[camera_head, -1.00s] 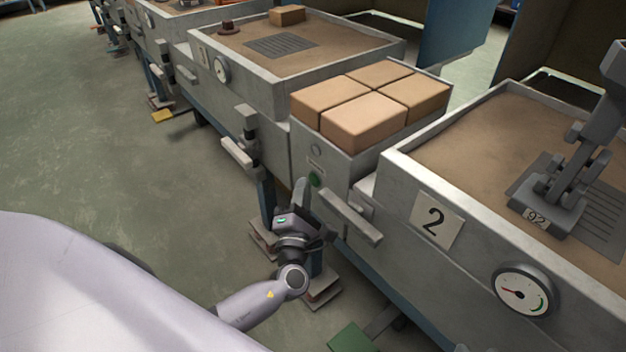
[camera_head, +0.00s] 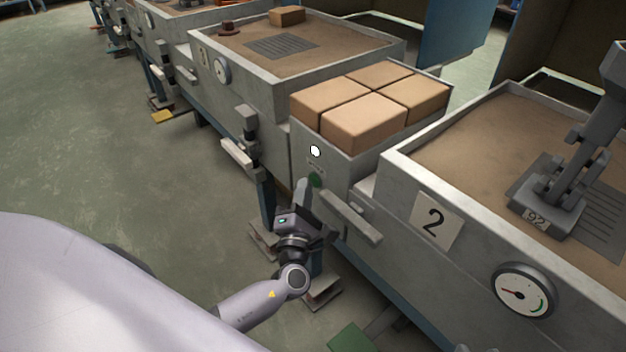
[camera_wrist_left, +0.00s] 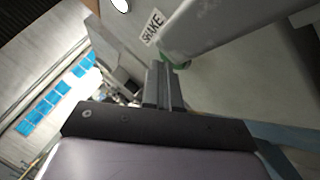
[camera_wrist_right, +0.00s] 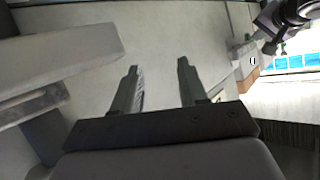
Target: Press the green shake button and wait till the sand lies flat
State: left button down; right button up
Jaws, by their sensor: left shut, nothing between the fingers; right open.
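The green shake button (camera_head: 314,181) is on the grey front panel beside the number 2 plate. My left gripper (camera_head: 303,184) is shut and empty, its fingertips at the button. In the left wrist view the fingertips meet the edge of the green button (camera_wrist_left: 175,60), under the SHAKE label (camera_wrist_left: 153,28); the fingers partly hide it. A round lamp (camera_head: 315,151) above the button glows white. The sand (camera_head: 470,140) in bed 2 looks mostly smooth; the grey tool marked 92 hides part of it. My right gripper (camera_wrist_right: 158,64) is open and empty in the right wrist view.
A light grey handle bar (camera_head: 350,218) juts out just right of the button. Brown blocks (camera_head: 365,120) fill the box above. A gauge (camera_head: 523,290) sits on the front of bed 2. Sand bed 3 (camera_head: 350,40) stands behind. Open floor lies at left.

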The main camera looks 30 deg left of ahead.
pick_arm(q)
jog(key=shift+s+a, duration=0.2)
jog(key=shift+s, duration=0.4)
jog(key=shift+s+p, duration=0.1)
jog(key=shift+p, duration=0.25)
jog(key=s, duration=0.1)
jog(key=s+a+p, duration=0.1)
jog(key=s, duration=0.1)
jog(key=s+a+p, duration=0.1)
jog(key=shift+s, duration=0.2)
jog(key=shift+s+d, duration=0.1)
dwell(0.4)
